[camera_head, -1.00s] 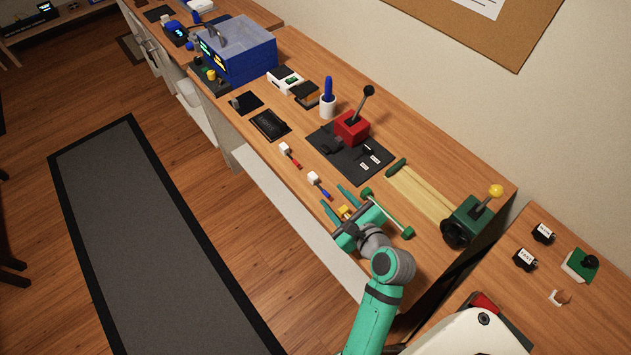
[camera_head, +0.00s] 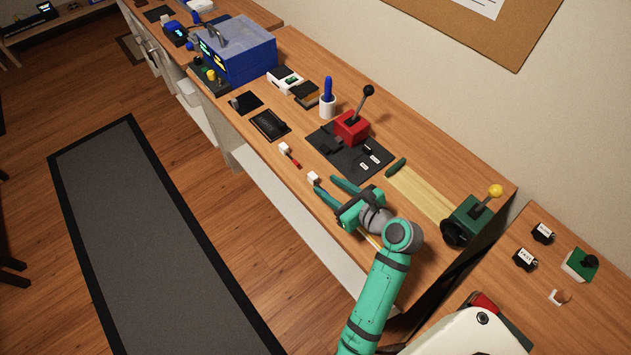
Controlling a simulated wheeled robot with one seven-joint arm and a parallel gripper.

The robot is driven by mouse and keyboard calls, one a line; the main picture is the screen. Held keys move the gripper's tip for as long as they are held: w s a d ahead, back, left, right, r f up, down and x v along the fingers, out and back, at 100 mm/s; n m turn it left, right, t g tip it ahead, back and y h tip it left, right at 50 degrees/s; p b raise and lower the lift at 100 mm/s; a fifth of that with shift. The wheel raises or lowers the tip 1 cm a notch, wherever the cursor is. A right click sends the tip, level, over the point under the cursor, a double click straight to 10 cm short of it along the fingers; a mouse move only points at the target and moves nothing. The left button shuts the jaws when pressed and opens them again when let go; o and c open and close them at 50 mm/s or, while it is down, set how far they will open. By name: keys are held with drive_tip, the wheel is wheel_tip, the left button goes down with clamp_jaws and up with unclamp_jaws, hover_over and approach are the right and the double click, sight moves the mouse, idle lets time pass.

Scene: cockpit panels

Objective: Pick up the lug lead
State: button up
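I cannot tell for sure which small piece is the lug lead. A lead with a white block end (camera_head: 313,177) lies on the workbench right at my gripper's fingertips; its blue part is now hidden by the fingers. A similar lead with a white block and red end (camera_head: 289,154) lies a little farther up-left, clear of the gripper. My gripper (camera_head: 325,186) is open, its two green fingers pointing up-left over the bench near its front edge. Whether the fingers touch the white-block lead cannot be seen.
A black plate with a red lever box (camera_head: 351,128) sits beyond the gripper. A green clamp with a yellow knob (camera_head: 470,217) stands at the right bench end. A blue instrument box (camera_head: 240,50) is farther left. The bench front edge runs close beside the gripper.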

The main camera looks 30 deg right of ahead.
sight(316, 179)
drive_tip(key=shift+x, duration=2.4)
drive_tip(key=shift+a, duration=0.1)
clamp_jaws()
drive_tip(key=shift+r, duration=0.1)
